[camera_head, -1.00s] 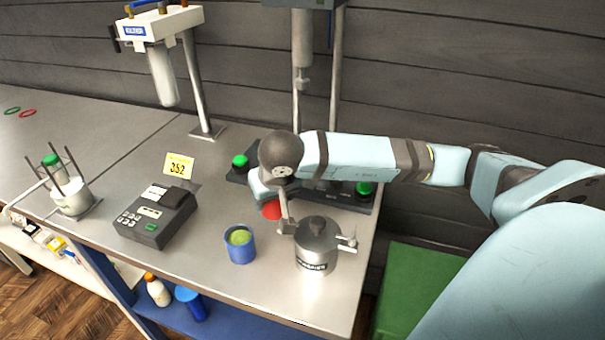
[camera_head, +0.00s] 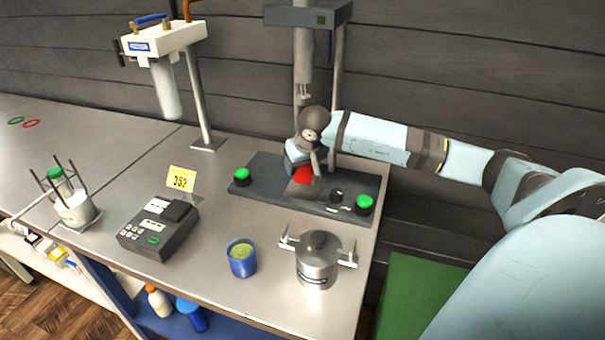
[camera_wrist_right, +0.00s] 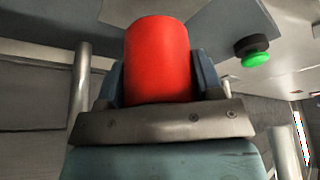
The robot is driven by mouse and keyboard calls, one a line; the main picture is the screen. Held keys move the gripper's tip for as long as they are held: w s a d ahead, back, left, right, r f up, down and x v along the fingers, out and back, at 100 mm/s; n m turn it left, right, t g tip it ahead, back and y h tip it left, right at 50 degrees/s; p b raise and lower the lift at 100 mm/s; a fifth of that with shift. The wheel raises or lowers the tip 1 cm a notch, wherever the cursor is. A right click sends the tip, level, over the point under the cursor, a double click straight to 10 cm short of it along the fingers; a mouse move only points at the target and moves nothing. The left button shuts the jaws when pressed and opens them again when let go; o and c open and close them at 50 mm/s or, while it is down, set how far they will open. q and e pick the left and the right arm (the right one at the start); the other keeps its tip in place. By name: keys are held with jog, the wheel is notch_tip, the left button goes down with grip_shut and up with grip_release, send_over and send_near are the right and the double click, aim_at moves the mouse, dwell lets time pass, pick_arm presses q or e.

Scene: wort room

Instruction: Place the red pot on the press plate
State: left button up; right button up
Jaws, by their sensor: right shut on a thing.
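The red pot (camera_wrist_right: 158,60) sits between the two fingers of my right gripper (camera_wrist_right: 160,82), which is shut on it. In the head view the red pot (camera_head: 303,176) is partly hidden by my right gripper (camera_head: 301,166). It is over the dark base of the press (camera_head: 265,184), between two green buttons. I cannot tell whether the pot touches the press plate, which is hidden behind the gripper and pot. The press ram (camera_head: 304,75) hangs above on its column. My left gripper is not in view.
A metal lidded pot (camera_head: 317,265) and a blue cup with green contents (camera_head: 242,260) stand in front of the press. A black label device (camera_head: 158,230) and a yellow "352" card (camera_head: 182,180) are to the left. A filter stand (camera_head: 165,88) rises at the back.

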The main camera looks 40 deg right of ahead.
aim_at(302, 175)
jog(key=shift+d+f, duration=0.1)
jog(key=shift+f, duration=1.65)
jog(key=shift+f, duration=0.2)
jog(key=o, duration=1)
jog(key=shift+r, duration=0.1)
jog(key=shift+r, duration=0.5)
jog(key=v, duration=1.1)
jog(key=shift+s+r, duration=0.1)
